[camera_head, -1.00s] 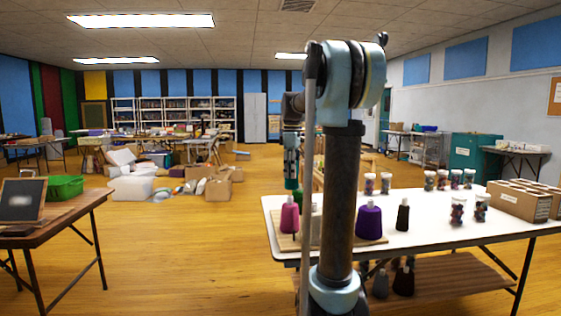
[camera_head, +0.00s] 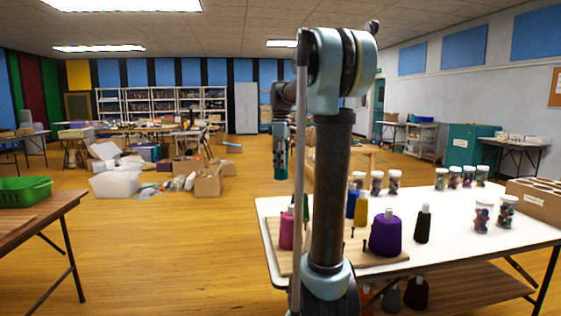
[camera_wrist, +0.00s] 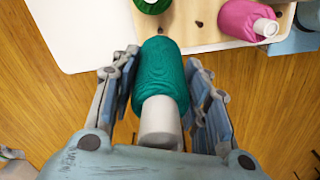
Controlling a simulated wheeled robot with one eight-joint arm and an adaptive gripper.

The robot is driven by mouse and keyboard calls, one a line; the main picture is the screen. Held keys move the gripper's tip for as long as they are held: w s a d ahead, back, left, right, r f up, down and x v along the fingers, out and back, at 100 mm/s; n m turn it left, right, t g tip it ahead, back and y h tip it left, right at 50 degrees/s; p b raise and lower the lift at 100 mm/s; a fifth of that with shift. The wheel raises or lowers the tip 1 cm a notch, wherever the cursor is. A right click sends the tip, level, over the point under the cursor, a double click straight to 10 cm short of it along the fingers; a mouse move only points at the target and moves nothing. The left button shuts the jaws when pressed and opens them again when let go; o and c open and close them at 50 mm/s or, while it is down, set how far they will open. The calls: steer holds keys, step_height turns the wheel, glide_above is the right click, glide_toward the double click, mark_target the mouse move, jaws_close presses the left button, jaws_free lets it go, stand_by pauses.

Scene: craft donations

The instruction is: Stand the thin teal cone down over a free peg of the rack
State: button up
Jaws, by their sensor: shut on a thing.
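The thin teal cone (camera_wrist: 163,75), with a pale core end, is between my gripper's fingers in the wrist view, its core end toward the wrist. My gripper (camera_head: 281,158) is shut on it and holds the cone (camera_head: 281,173) in the air left of the white table in the head view. The rack is a wooden board (camera_head: 386,267) on the table's near left part; the board (camera_wrist: 205,12) also shows at the top of the wrist view, with bare dark pegs. It bears a pink cone (camera_head: 287,230), a purple cone (camera_head: 385,234) and others. My arm hides part of it.
A black cone (camera_head: 423,224) stands just right of the board. Jars (camera_head: 483,216) and a cardboard box (camera_head: 535,202) stand farther right on the table. Dark cones (camera_head: 415,293) are on the lower shelf. Open floor lies left of the table, toward a side table with a green basket (camera_head: 24,190).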

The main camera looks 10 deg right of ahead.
steer(key=shift+d+f, duration=0.1)
steer(key=shift+f, duration=6.2)
steer(key=shift+f, duration=0.15)
steer(key=shift+f, duration=2.65)
steer(key=shift+f, duration=0.2)
steer(key=o, duration=1.1)
steer(key=shift+o, duration=0.2)
steer(key=shift+r, duration=0.1)
